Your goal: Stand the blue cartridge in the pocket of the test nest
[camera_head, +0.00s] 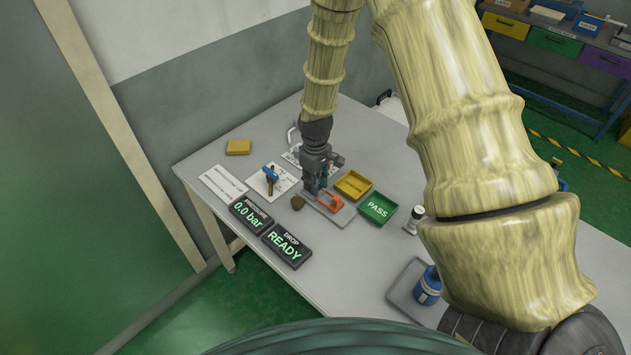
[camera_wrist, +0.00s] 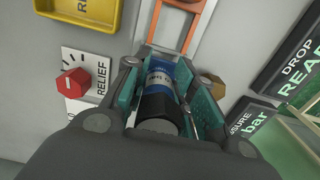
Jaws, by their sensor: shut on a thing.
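The blue cartridge (camera_wrist: 160,74), with a black end and a pale printed label, sits between the teal finger pads of my gripper (camera_wrist: 165,68) in the wrist view. My gripper is shut on it. In the head view my gripper (camera_head: 319,186) points down over the grey plate with the orange frame (camera_head: 333,204), which I take as the test nest. The orange frame (camera_wrist: 190,22) also shows just beyond the fingers in the wrist view. The pocket is hidden by my gripper and the cartridge, so I cannot tell whether the cartridge's lower end is inside it.
A yellow tray (camera_head: 366,195) and a green PASS tray (camera_head: 386,218) stand to the right. A red RELIEF knob (camera_wrist: 74,83) and a brown knob (camera_wrist: 215,86) flank my gripper. PRESSURE (camera_head: 250,213) reads 0.0 bar; DROP (camera_head: 287,245) reads READY. A blue container (camera_head: 428,289) stands at the right.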

